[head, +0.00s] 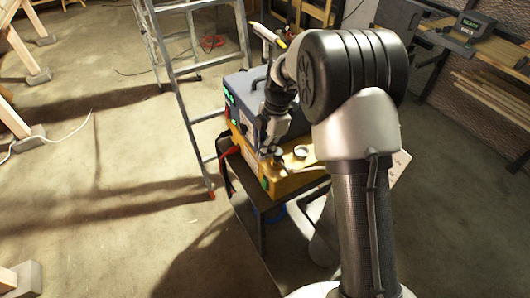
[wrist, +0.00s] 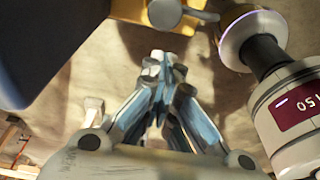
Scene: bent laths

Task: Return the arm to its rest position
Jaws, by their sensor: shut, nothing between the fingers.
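My arm fills the right middle of the head view. My gripper (head: 270,148) points down, close over the yellow unit (head: 285,183) on a small dark stand; I cannot tell whether it touches it. In the wrist view, the fingertips of my gripper (wrist: 163,62) meet, with nothing seen between them. A round grey knob (wrist: 165,12) on yellow shows just beyond the fingertips.
A blue-grey box (head: 246,95) with green displays stands behind the yellow unit. An aluminium stepladder (head: 170,85) stands left of the stand. A workbench (head: 465,45) is at the upper right. Bare floor (head: 110,220) lies at the left.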

